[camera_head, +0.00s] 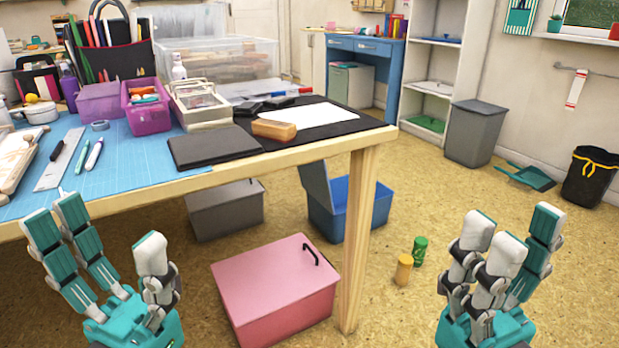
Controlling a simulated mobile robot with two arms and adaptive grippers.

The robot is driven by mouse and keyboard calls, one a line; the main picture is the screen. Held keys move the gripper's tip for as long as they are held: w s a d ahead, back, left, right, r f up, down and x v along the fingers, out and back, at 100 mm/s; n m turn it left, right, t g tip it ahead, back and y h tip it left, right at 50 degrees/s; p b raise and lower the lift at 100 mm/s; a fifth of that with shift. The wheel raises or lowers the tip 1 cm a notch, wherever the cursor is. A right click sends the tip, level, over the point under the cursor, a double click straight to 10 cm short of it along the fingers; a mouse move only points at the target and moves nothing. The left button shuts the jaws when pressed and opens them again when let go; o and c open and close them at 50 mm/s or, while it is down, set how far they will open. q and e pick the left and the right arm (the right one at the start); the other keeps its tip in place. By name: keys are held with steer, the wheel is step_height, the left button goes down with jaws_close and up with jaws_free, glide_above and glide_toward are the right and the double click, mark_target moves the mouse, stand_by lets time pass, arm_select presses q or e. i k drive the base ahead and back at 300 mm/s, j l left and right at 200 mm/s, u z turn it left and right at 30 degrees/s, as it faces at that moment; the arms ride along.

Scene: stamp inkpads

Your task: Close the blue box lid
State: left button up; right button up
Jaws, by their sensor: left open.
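The blue box (358,212) stands on the floor beyond the table's front leg, partly hidden by that leg. Its grey-blue lid (315,186) is raised at the left side of the box, and its top end is hidden behind the tabletop edge. My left gripper (105,238) is at the lower left, in front of the table, open and empty. My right gripper (512,238) is at the lower right, with its fingers spread, open and empty. Both grippers are apart from the box.
A pink box (275,285) with a shut lid and black handle stands nearer than the blue box; a grey box (226,212) is under the table. The wooden table leg (358,240) is close by. Orange (404,270) and green (420,251) cylinders stand right on open floor.

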mark_target(313, 176)
steer(key=u, duration=0.4)
steer(key=l+u, duration=0.15)
steer(key=u, duration=0.2)
steer(key=i+l+u, duration=0.1)
steer(key=u, duration=0.7)
steer(key=l+u, duration=0.25)
steer(key=l, duration=0.2)
steer(key=k+l+u, duration=0.1)
steer(key=l+u, duration=0.15)
steer(key=l, duration=0.15)
steer(key=k+l+u, duration=0.1)
steer(key=l+u, duration=0.15)
steer(key=l, duration=0.15)
steer(key=k+l+u, duration=0.2)
steer(key=l, duration=0.2)
steer(key=l+u, duration=0.25)
steer(key=l, duration=0.15)
steer(key=k+l+u, duration=0.25)
steer(key=k+l, duration=0.25)
steer(key=l, duration=0.2)
steer(key=k+l, duration=0.3)
steer(key=l, duration=0.15)
steer(key=k+l, duration=0.25)
steer(key=l, duration=0.2)
steer(key=k+l+u, duration=0.1)
steer(key=k+l, duration=0.2)
steer(key=i+l, duration=0.1)
steer(key=i, duration=0.4)
